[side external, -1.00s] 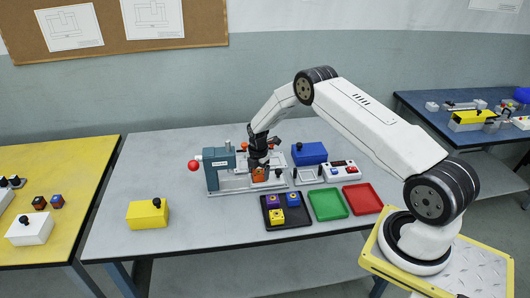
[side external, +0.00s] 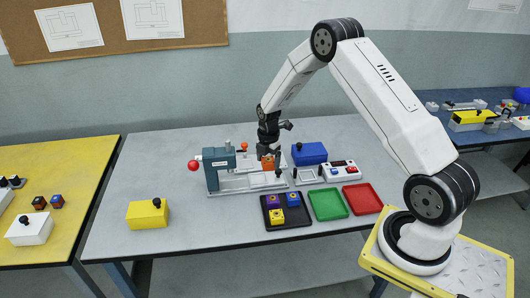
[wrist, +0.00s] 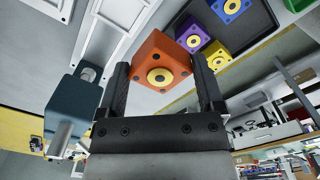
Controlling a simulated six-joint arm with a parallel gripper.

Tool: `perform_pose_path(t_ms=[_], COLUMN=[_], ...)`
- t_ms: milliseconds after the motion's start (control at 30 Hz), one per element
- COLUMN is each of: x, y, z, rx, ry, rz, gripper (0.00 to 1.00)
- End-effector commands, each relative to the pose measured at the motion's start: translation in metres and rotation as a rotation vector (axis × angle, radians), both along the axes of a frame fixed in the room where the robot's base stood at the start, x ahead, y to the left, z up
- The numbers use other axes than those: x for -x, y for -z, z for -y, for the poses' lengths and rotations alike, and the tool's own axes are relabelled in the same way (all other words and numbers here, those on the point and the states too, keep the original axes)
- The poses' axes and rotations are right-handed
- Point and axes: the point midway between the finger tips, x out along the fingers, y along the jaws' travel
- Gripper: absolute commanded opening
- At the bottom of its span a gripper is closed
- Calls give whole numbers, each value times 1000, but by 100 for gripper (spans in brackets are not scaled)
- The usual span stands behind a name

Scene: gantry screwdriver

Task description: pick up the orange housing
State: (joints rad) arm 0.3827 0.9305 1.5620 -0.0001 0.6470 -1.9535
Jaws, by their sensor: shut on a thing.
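The orange housing (side external: 268,162) is a cube-like block with a round yellow-ringed hole in one face, seen clearly in the wrist view (wrist: 160,68). My gripper (side external: 268,152) is shut on it, with one dark finger on each side, as the wrist view (wrist: 160,85) shows. The housing hangs above the light rail base of the teal screwdriver station (side external: 219,165), to the right of its upright. The small gap under the housing is hard to judge in the side view.
A black tray (side external: 270,226) holds purple, blue and yellow housings. Green (side external: 328,204) and red (side external: 362,198) trays lie to its right. A blue box (side external: 309,153) and a white control box (side external: 341,171) stand close behind. A yellow box (side external: 147,214) stands front left.

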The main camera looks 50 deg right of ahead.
Motion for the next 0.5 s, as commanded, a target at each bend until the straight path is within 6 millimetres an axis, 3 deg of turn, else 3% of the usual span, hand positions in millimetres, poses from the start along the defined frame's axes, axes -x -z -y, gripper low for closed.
perform_pose_path(t_ms=[500], x=[62], y=[-28], z=[-20], rx=[0], ry=[0], rz=[-1], gripper=[9])
